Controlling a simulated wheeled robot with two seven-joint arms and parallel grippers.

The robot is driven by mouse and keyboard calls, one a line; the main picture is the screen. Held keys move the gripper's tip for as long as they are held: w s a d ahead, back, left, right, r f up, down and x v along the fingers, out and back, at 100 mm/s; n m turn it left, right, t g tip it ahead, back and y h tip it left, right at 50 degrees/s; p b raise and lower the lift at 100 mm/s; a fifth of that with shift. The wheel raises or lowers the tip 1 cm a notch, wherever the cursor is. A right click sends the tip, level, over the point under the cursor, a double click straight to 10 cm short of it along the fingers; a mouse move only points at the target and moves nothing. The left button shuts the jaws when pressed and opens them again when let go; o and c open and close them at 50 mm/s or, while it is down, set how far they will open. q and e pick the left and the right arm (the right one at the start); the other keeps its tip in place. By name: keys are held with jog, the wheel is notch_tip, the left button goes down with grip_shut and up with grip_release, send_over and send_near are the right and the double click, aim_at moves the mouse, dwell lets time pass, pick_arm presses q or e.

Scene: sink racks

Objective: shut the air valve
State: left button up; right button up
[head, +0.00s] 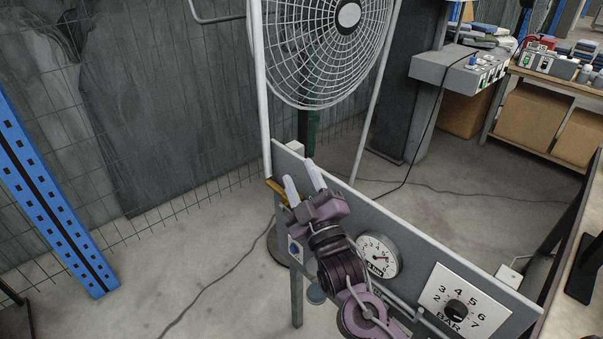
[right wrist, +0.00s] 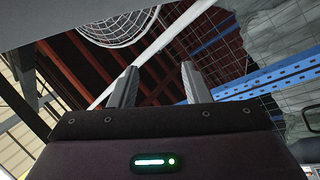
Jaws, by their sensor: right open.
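A yellow-orange lever (head: 277,188), which looks like the air valve's handle, shows at the left end of the grey panel (head: 400,230). The valve's body is hidden behind my right gripper. My right gripper (head: 304,180) is open in front of the panel's left end, its pale fingers pointing up and away. The lever lies just left of the fingers; I cannot tell whether they touch. In the right wrist view, both fingers (right wrist: 158,85) stand apart with nothing between them, and no lever shows there. My left gripper is out of view.
The panel carries a round gauge (head: 378,255) and a BAR dial with a black knob (head: 456,309). A large caged fan (head: 325,45) stands behind. A blue rack post (head: 50,190) is at left, a workbench (head: 555,80) at right.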

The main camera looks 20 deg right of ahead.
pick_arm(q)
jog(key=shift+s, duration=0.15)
pick_arm(e)
jog(key=shift+r, duration=0.55)
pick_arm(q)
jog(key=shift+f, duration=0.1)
